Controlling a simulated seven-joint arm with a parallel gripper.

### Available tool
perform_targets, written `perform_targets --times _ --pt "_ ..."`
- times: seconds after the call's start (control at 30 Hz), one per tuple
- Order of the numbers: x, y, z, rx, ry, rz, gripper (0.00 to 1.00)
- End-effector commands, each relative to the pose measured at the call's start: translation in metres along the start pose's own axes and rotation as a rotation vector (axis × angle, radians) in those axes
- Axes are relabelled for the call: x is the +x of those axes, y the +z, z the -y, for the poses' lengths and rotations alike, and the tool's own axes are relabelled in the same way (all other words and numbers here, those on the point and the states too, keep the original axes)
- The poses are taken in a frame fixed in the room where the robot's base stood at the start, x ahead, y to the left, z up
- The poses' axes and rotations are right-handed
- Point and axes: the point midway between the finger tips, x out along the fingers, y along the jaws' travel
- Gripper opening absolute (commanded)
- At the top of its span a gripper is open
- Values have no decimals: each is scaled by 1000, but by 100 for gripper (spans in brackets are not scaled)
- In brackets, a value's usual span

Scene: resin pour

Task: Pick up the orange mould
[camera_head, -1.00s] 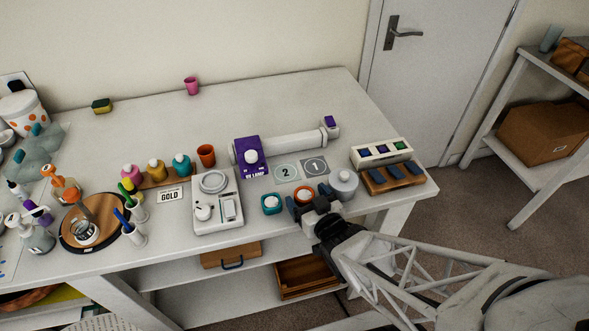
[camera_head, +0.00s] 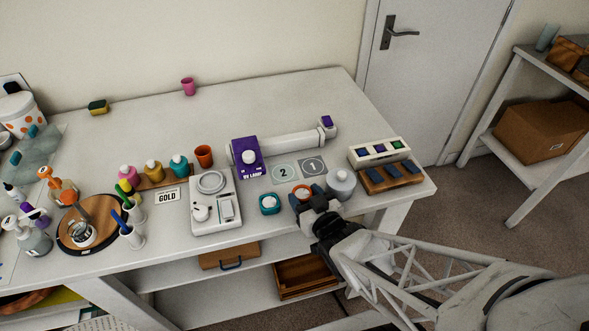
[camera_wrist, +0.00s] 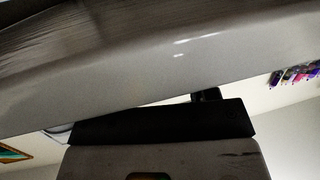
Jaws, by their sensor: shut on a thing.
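The orange mould (camera_head: 302,191) is at the front of the white table in the head view, right of a teal mould (camera_head: 269,204). My gripper (camera_head: 309,194) is at the mould and shut on it, reaching in from the front right. The gripper covers part of the mould, and I cannot tell whether the mould is touching the table. The wrist view shows mostly a pale surface and dark gripper parts; the mould does not show there.
A grey-white round jar (camera_head: 341,183) stands close to the right of my gripper. Pads marked 2 (camera_head: 284,172) and 1 (camera_head: 312,166) lie behind it. A purple UV lamp (camera_head: 247,157) and a white scale (camera_head: 214,212) stand to the left. A wooden rack (camera_head: 374,184) is at the right.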

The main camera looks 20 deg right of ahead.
Motion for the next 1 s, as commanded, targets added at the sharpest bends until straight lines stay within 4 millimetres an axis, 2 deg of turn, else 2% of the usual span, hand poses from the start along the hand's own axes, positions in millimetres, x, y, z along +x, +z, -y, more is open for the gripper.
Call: perform_targets --times 0.27,0.7,1.0 --pt "-4 -27 0 -1 0 -2 31" --pt "-13 -85 0 0 0 -2 31" --pt "-14 -95 0 0 0 0 31"
